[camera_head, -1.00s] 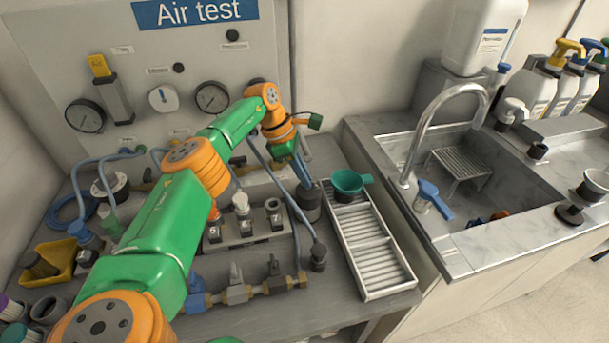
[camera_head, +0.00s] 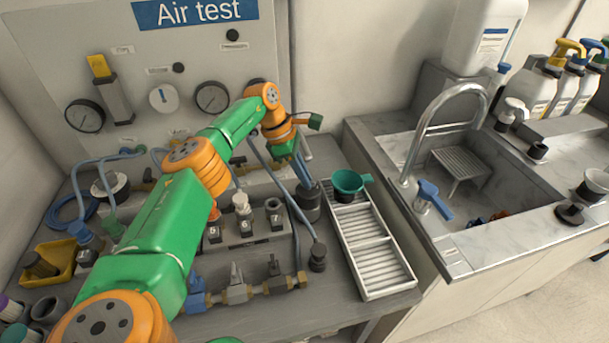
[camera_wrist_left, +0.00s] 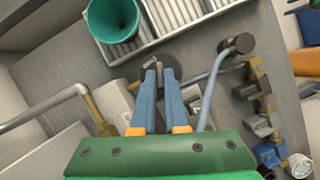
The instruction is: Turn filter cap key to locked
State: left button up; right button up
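The filter cap (camera_head: 309,207) is a dark grey cylinder on the bench, just left of the slatted tray. My left gripper (camera_head: 304,184) reaches down onto its top with blue fingers. In the left wrist view the round cap (camera_wrist_left: 172,62) lies beyond the fingertips. A small grey upright piece, likely the key (camera_wrist_left: 160,67), shows in the narrow gap between the tips of my left gripper (camera_wrist_left: 159,73). The fingers hide part of it. I cannot tell whether they press on it, nor read any locked mark. My right gripper is not in view.
A white slatted tray (camera_head: 385,268) with a green cup (camera_head: 348,183) stands close to the right of the cap. A hose ends at a dark fitting (camera_head: 318,258) in front. Numbered valve blocks (camera_head: 243,228) stand left. The sink (camera_head: 490,195) is farther right.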

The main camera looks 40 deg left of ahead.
pick_arm(q)
jog(key=o, duration=0.4)
